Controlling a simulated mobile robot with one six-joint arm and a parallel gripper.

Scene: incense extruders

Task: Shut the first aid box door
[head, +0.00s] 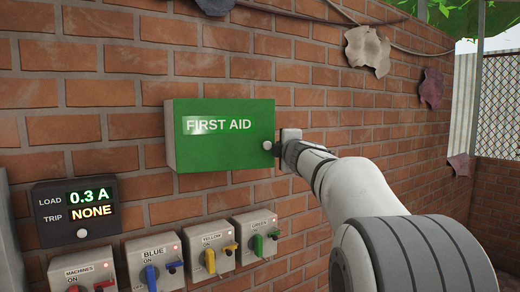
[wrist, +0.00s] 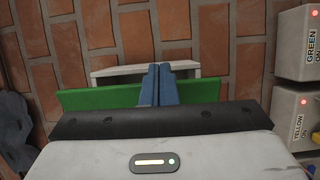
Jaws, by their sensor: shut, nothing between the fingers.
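The first aid box (head: 170,140) is mounted on the brick wall, with a green door (head: 222,160) lettered FIRST AID and a pale round knob (head: 267,145) near its right edge. The door covers the box front in the head view. In the wrist view the green door (wrist: 95,98) stands in front of the pale box (wrist: 125,73) and looks wider than it; I cannot tell how large any gap is. My gripper (head: 275,149) is at the door's right edge beside the knob. Its blue fingers (wrist: 160,72) are together and empty, overlapping the door; contact is unclear.
Below the box are a load display (head: 78,210) and several switch boxes with coloured handles, including the yellow one (head: 207,257) and the green one (head: 257,235). Dried leaves (head: 367,50) hang from a stem at upper right. The wall just left of the box is clear.

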